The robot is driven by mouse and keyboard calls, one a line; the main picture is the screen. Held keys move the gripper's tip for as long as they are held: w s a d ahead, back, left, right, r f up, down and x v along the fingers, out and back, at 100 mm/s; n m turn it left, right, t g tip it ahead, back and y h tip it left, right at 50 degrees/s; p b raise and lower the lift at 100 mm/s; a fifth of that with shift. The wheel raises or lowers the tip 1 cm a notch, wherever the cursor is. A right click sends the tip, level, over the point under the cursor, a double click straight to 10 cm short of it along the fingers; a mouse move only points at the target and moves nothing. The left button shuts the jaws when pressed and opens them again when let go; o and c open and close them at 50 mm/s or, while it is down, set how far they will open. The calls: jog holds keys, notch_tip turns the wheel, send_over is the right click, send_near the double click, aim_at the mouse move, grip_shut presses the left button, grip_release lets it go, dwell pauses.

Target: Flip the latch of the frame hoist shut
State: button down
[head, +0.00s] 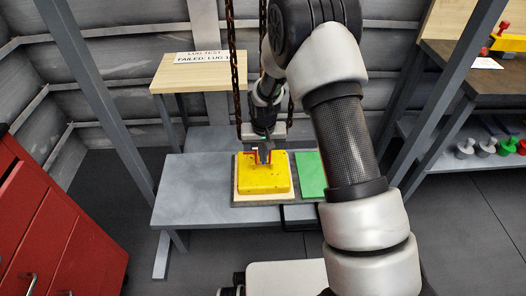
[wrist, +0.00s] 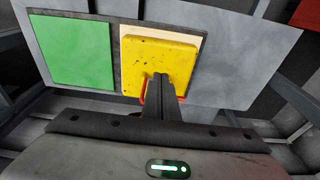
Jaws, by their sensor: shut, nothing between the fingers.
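The frame hoist shows as slanted grey posts (head: 95,90) with dark rusty chains (head: 231,70) hanging between them. Below the chains a yellow block (head: 264,181) sits on a pale board on the grey bench; it also shows in the wrist view (wrist: 158,65). My gripper (head: 264,157) points down over the block, its fingers shut and empty. A small red part (wrist: 144,92) shows beside the fingertips, mostly hidden behind them. I cannot tell whether it is the latch, whether the fingers touch it, or whether the latch is open or shut.
A green mat (head: 310,174) lies right of the block on the grey bench (head: 185,190). A wooden stand (head: 185,77) with a white sign is behind. A red cabinet (head: 60,225) is at left. A dark workbench (head: 475,80) with a shelf of weights is at right.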

jog(key=f+t+b, duration=0.1)
jog(key=f+t, duration=0.1)
jog(key=f+t+b, duration=0.1)
jog(key=f, duration=0.1)
jog(key=shift+w+b, duration=0.3)
jog(key=shift+b, duration=0.05)
